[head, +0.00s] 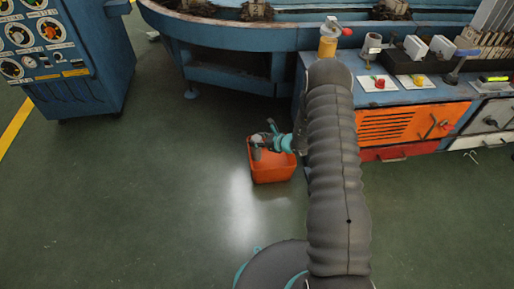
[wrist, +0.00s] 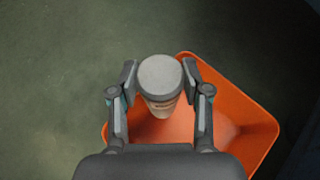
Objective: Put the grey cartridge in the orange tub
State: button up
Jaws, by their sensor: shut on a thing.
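The orange tub (head: 273,174) stands on the floor below the bench, left of my arm in the head view. It also shows in the wrist view (wrist: 245,131), beneath my gripper. My gripper (wrist: 160,82) is shut on the grey cartridge (wrist: 160,75), with one finger on each side of it. In the head view the cartridge (head: 255,149) hangs upright at the tub's left side, by my gripper (head: 265,144). In the wrist view it overlaps the tub's far left rim. How high it is above the tub I cannot tell.
A blue bench (head: 350,120) with an orange cabinet front (head: 405,125) stands right of the tub. A blue machine frame (head: 230,75) is behind, and a blue control cabinet (head: 75,55) is at far left. The green floor (head: 140,190) left of the tub is clear.

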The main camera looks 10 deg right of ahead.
jog(key=shift+f, duration=2.35)
jog(key=o, duration=1.2)
jog(key=shift+o, duration=0.2)
jog(key=shift+r, duration=0.1)
